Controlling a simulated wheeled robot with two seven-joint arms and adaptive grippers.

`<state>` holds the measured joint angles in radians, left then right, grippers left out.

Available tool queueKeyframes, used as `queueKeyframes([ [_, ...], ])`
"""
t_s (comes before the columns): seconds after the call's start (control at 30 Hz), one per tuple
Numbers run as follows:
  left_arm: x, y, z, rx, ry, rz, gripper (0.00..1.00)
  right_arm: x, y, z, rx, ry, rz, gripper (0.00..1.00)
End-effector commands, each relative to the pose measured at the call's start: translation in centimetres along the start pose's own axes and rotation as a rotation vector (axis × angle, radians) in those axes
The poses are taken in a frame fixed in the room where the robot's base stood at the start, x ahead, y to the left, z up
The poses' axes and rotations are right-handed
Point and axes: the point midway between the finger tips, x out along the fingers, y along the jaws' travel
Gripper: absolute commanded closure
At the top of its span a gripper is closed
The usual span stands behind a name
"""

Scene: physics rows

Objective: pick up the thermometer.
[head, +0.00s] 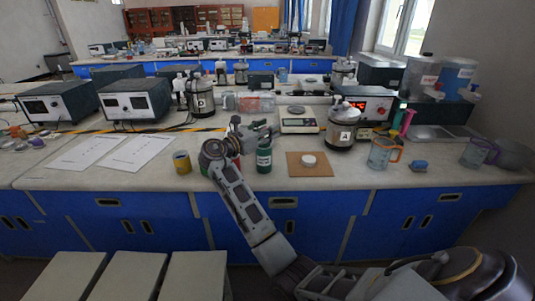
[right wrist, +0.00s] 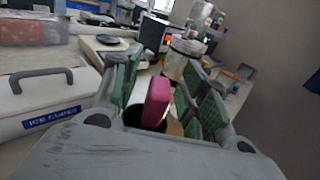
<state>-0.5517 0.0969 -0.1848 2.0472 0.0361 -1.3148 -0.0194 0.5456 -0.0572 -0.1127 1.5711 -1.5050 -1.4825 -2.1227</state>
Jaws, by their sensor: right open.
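My right gripper (head: 262,132) is over the near bench, just above and beside a dark green bottle (head: 264,160). In the right wrist view its two green-padded fingers (right wrist: 160,92) are apart. A pink, block-like object (right wrist: 157,101) shows between the fingers, and I cannot tell whether they touch it. It may be the thermometer, but its shape does not settle this. A dark round container rim shows beneath it. I make out no other likely thermometer in the head view. My left gripper is not in view.
A yellow can (head: 182,162) stands left. An ice cubes box (right wrist: 40,102) is close to the gripper.

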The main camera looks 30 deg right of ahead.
Motion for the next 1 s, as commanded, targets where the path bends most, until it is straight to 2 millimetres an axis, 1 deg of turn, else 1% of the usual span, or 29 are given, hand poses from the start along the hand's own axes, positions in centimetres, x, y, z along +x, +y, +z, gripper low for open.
queueKeyframes([
  [0.1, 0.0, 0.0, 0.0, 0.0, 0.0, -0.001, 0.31, 0.0, 0.0, 0.0, 0.0, 0.0, 0.0, 0.56],
  [0.13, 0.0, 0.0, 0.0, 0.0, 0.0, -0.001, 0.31, 0.0, 0.0, 0.0, 0.0, 0.0, 0.0, 0.59],
  [0.4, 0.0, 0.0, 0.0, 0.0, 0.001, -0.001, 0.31, 0.0, 0.0, 0.0, 0.0, 0.0, 0.0, 0.94],
  [0.47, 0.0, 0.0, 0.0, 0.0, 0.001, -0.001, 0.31, 0.0, 0.0, 0.0, 0.0, 0.0, 0.0, 1.0],
  [0.83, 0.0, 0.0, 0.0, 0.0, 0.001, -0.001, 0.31, 0.0, 0.0, 0.2, 0.001, 0.0, 0.0, 1.0],
  [1.0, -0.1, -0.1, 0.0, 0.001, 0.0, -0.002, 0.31, -0.1, 0.1, 1.1, 0.001, 0.0, 0.0, 1.0],
])
